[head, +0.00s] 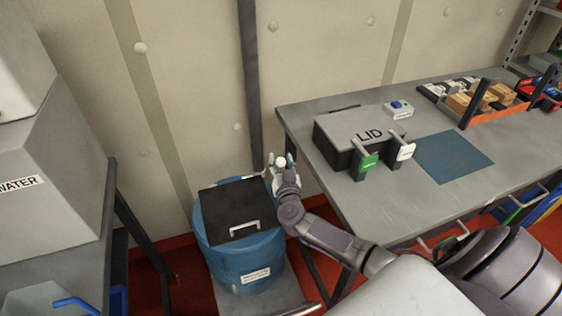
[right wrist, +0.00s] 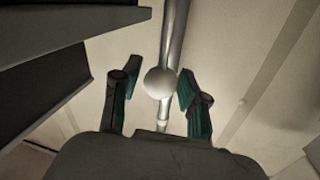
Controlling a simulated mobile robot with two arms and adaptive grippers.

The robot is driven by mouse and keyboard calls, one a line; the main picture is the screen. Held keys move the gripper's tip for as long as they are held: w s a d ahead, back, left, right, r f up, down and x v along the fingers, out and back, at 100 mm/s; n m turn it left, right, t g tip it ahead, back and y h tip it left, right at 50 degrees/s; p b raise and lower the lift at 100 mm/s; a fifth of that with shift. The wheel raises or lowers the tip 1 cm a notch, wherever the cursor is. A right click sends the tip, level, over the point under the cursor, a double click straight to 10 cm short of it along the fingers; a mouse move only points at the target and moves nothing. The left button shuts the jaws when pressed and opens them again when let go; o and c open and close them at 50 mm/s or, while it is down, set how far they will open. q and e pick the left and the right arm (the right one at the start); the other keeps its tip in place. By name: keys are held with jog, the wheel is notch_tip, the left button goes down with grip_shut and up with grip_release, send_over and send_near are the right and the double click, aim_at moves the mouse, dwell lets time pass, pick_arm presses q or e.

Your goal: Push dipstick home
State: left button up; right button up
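A white ball knob (head: 281,160) shows at the right rear of the blue drum (head: 240,262), which has a black lid (head: 228,205) with a pale handle. My right gripper (head: 281,166) is at the knob, with its fingers apart on either side. In the right wrist view the knob (right wrist: 160,82) sits between the open fingertips (right wrist: 158,91), with a visible gap on the left and a narrower one on the right. A metallic rod (right wrist: 174,35) lines up with the knob; where its lower end goes is hidden. My left gripper is out of view.
A grey table (head: 330,196) on the right bears a black box with a grey lid marked LID (head: 366,128), a blue mat (head: 453,157) and an orange tray (head: 492,112). A grey WATER tank (head: 50,170) stands on the left. A dark post (head: 250,90) rises behind the drum.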

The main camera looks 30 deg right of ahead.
grip_shut()
jog(key=shift+f, duration=0.1)
notch_tip(320, 180, down, 16)
jog(key=b, duration=1)
jog(key=shift+f, duration=0.2)
jog(key=shift+s, duration=0.1)
jog(key=shift+o, duration=2.1)
grip_release()
